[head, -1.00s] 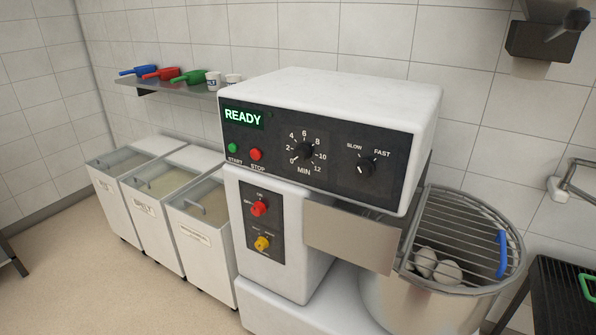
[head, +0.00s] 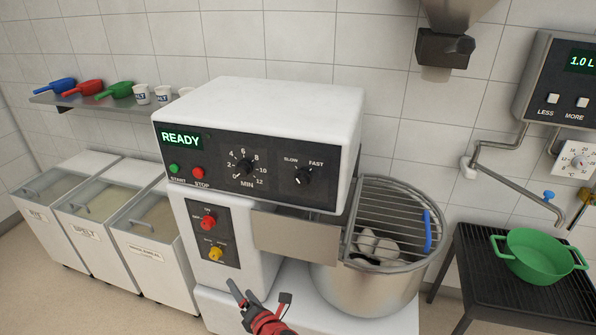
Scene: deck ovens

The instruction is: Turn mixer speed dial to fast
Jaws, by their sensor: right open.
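The mixer (head: 270,105) stands in the middle, with a white top and a dark panel whose lit display reads READY. The speed dial (head: 303,176) is a black knob on the right of the panel, under the labels SLOW and FAST. Its pointer mark is too small to read surely. My right gripper (head: 261,296) is at the bottom middle, low in front of the mixer body, below and left of the dial and apart from it. It is open, with nothing seen between its fingers. My left gripper is not in view.
The timer dial (head: 246,167) and the green and red buttons share the panel. The bowl (head: 365,290) has a wire guard (head: 395,225) with a blue handle. A green pot (head: 540,257) sits on a black rack at right. Flour bins (head: 95,205) stand at left.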

